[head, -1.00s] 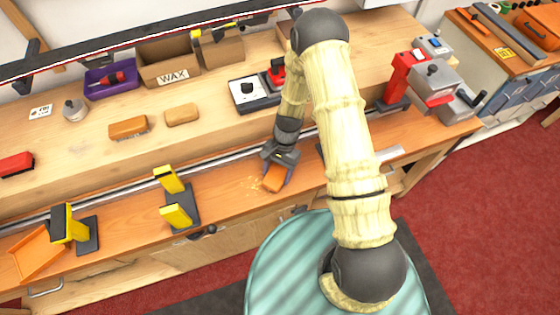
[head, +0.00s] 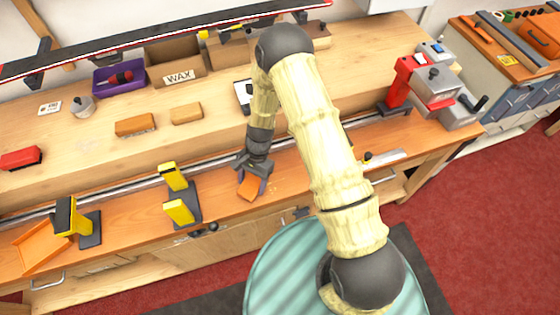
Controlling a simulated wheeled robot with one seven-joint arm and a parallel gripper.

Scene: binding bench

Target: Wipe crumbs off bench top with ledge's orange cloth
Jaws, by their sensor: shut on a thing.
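My gripper (head: 253,179) points down at the lower front bench top (head: 330,172) and is shut on the orange cloth (head: 250,190). The cloth is a small orange piece between the dark fingers, low at the bench surface; I cannot tell how firmly it touches. A faint scatter of pale crumbs (head: 274,187) shows on the wood just right of the cloth. Crumbs under or behind the cloth and gripper are hidden.
Yellow-padded clamps (head: 179,210) stand left of the gripper, with an orange tray (head: 45,245) farther left. A metal rail runs behind, below the raised ledge (head: 210,135). A red and grey machine (head: 425,85) stands at right. My arm hides part of the bench.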

